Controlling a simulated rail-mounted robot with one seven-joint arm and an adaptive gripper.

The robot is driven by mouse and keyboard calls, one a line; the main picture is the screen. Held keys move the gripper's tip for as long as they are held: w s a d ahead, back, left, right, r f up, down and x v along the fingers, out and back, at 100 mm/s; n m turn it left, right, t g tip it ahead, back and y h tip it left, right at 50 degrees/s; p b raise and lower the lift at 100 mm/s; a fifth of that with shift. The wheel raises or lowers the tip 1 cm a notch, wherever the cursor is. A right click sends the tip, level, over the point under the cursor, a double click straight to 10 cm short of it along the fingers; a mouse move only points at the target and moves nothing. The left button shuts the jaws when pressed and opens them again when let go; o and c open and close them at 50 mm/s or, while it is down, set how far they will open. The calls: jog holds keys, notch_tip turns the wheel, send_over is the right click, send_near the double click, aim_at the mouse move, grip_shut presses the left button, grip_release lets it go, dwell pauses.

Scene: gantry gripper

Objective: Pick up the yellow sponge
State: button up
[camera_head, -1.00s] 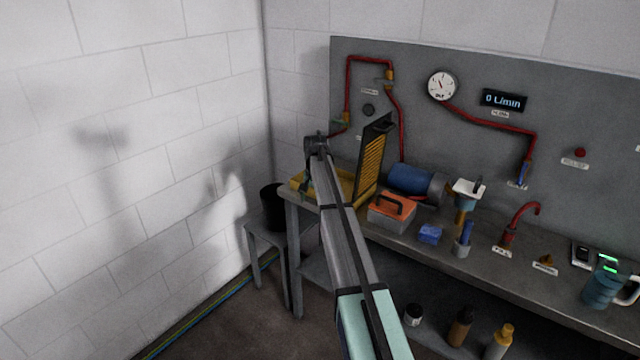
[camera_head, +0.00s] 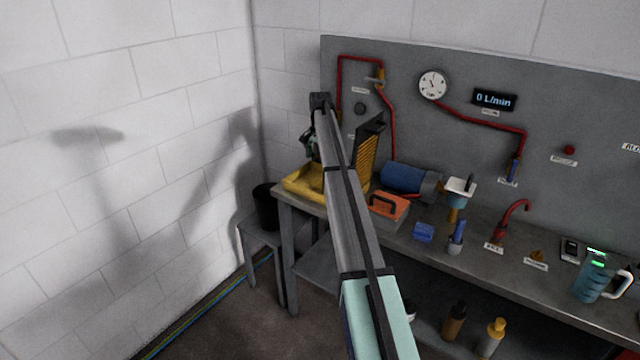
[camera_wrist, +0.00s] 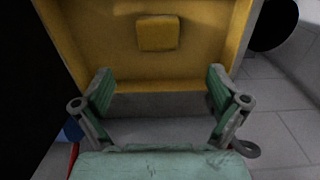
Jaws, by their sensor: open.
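The yellow sponge (camera_wrist: 158,33) is a small block lying in the yellow tray (camera_wrist: 105,25), near the top middle of the wrist view. The tray also shows in the head view (camera_head: 300,184), at the left end of the bench, partly behind my arm. I cannot make out the sponge there. My gripper (camera_wrist: 160,82) is open and empty, its two green-padded fingers spread wide. In the wrist view the sponge appears beyond the fingertips, roughly centred between them and apart from them. In the head view my gripper is mostly hidden behind my arm, above the tray.
A dark rack with yellow slats (camera_head: 368,148) stands beside the tray. A blue motor (camera_head: 404,178), an orange toolbox (camera_head: 389,207) and a blue block (camera_head: 424,232) sit farther right. A black bucket (camera_head: 266,208) stands on a stool (camera_head: 262,240) left of the bench (camera_head: 480,265).

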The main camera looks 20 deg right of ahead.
aim_at(321, 180)
notch_tip(321, 180, down, 5)
jog(key=shift+f+p, duration=0.2)
jog(key=shift+p, duration=0.45)
jog(key=shift+d+f+p, duration=0.2)
jog(key=shift+f+p, duration=0.45)
jog(key=shift+f, duration=0.7)
jog(key=shift+d+f+p, duration=0.15)
jog(key=shift+f+p, duration=0.5)
jog(key=shift+f, duration=0.65)
jog(key=c, duration=1.1)
